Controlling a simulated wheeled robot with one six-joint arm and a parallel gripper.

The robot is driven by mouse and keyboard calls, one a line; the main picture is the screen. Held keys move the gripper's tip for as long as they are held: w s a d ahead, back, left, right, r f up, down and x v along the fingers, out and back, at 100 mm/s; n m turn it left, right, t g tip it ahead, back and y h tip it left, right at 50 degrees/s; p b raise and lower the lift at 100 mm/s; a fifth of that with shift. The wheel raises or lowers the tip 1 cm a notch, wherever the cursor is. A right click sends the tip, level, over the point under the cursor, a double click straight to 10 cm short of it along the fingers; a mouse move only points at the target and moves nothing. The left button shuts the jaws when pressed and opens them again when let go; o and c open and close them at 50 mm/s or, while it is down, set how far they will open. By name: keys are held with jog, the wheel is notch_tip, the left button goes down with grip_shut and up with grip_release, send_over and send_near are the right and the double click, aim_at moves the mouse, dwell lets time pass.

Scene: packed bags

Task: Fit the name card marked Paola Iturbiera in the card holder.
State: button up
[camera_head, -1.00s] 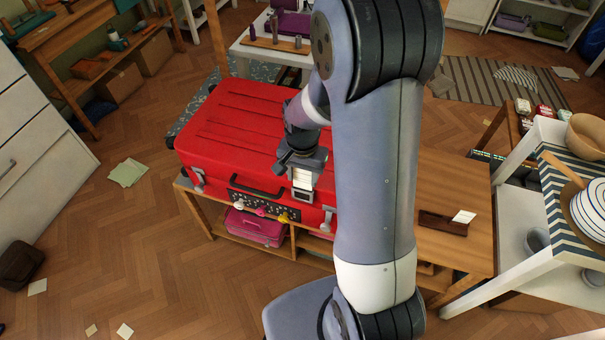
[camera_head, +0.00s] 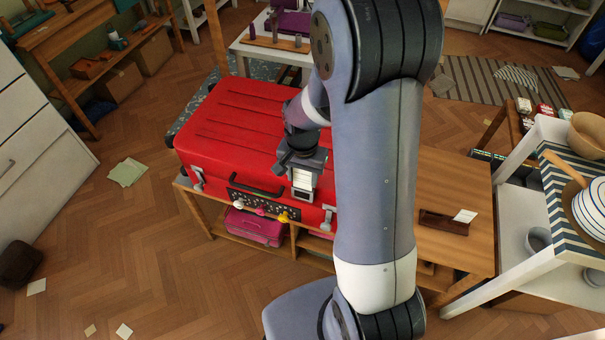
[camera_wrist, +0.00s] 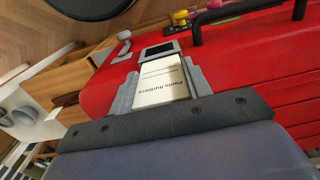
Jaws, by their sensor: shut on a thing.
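The name card (camera_wrist: 160,82), white with "Paola Iturbiera" printed on it, is between the jaws of my gripper (camera_wrist: 163,85). In the head view my gripper (camera_head: 303,178) is over the front right part of the red suitcase (camera_head: 215,125), with the white card (camera_head: 303,181) showing between its fingers. The card holder (camera_wrist: 158,50), a grey frame with a dark window, is on the suitcase just beyond the card's far edge. It also shows in the head view (camera_head: 302,195). The card lines up roughly with the holder; I cannot tell whether its edge is inside.
A black handle (camera_wrist: 225,13) and a panel with coloured knobs (camera_head: 262,210) are on the suitcase's front. A wooden card stand (camera_head: 443,222) with a white card (camera_head: 465,216) is on the wooden bench right of my arm. A pink case (camera_head: 256,227) is on the shelf below.

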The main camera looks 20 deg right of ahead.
jog(key=shift+f+b, duration=0.85)
jog(key=shift+f, duration=0.25)
jog(key=o, duration=1)
jog(key=shift+r, duration=0.1)
notch_tip(320, 180, up, 11)
jog(key=shift+f+p, duration=0.15)
jog(key=shift+p, duration=0.15)
jog(key=shift+f, duration=0.1)
notch_tip(320, 180, down, 10)
jog(key=shift+f, duration=0.2)
jog(key=shift+r, duration=0.5)
